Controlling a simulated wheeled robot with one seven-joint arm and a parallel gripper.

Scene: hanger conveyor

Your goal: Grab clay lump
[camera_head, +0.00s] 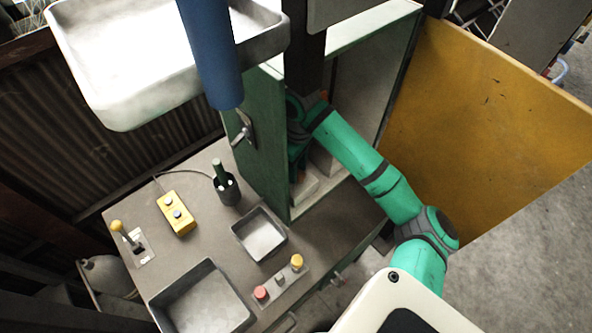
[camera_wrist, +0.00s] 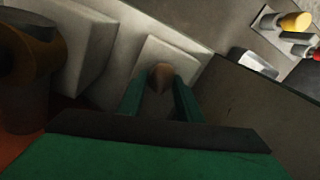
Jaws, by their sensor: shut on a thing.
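In the wrist view the clay lump (camera_wrist: 160,75) is a small brown rounded piece. My gripper (camera_wrist: 160,95) is shut on it, with one green finger on each side. The lump is in front of a pale block (camera_wrist: 165,55) inside the cabinet; I cannot tell whether it still touches the block. In the head view my arm reaches into the open green cabinet (camera_head: 262,150), whose side panel hides my gripper and the lump.
The grey table holds a small square tray (camera_head: 274,252), a larger tray (camera_head: 240,315), a yellow button box (camera_head: 176,212), a bottle in a dark cup (camera_head: 225,185), a lever (camera_head: 128,238) and a button panel (camera_head: 279,281). A yellow board (camera_head: 480,130) stands at right.

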